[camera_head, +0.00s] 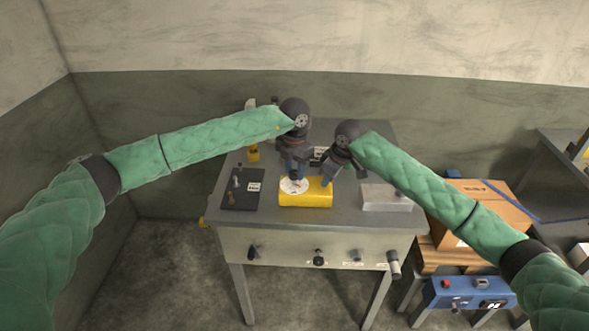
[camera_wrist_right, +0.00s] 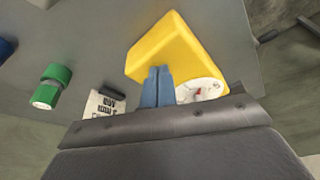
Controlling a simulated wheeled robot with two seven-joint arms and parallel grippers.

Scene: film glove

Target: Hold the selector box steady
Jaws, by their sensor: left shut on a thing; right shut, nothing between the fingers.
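The selector box, a yellow block (camera_head: 320,194), lies on the grey bench top, with a white dial (camera_head: 291,186) at its left end. In the right wrist view, the yellow box (camera_wrist_right: 176,48) and its white dial (camera_wrist_right: 201,90) with a red mark show in part. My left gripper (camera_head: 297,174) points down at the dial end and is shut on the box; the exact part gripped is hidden. My right gripper (camera_head: 326,178) reaches the box's back edge from behind. Its blue fingers (camera_wrist_right: 157,88) are closed together, empty, close against the box; contact is unclear.
A dark plate with small fittings (camera_head: 242,189) lies left of the box, and a pale grey block (camera_head: 386,198) lies right of it. A cardboard box (camera_head: 487,208) stands right of the bench.

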